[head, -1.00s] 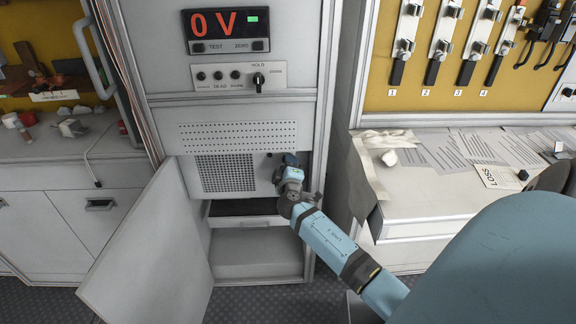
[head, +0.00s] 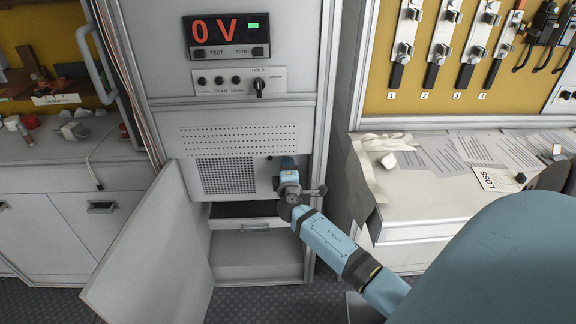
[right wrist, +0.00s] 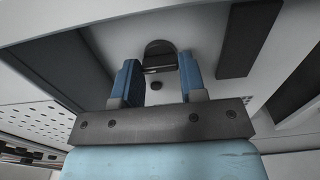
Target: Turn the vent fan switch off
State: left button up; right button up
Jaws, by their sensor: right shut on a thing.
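The vent fan panel with its mesh grille (head: 226,176) sits in the lower bay of the grey cabinet. My right gripper (head: 288,163) is at the right end of this panel and mostly covers what it holds. In the right wrist view, the blue fingers of the gripper (right wrist: 159,66) stand on either side of a dark, round-topped switch knob (right wrist: 160,52), shut on it. I cannot read the switch's position or any label. My left gripper is not in view.
An open cabinet door (head: 150,248) hangs at the lower left. A display (head: 228,35) above reads 0 V, with a HOLD knob (head: 259,86) below it. A bench with papers (head: 440,190) stands at the right. A shelf recess (head: 255,255) lies below the panel.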

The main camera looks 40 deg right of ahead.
jog(key=o, duration=0.9)
jog(key=v, duration=1.3)
jog(key=shift+s+a, duration=0.25)
jog(key=shift+a, duration=0.05)
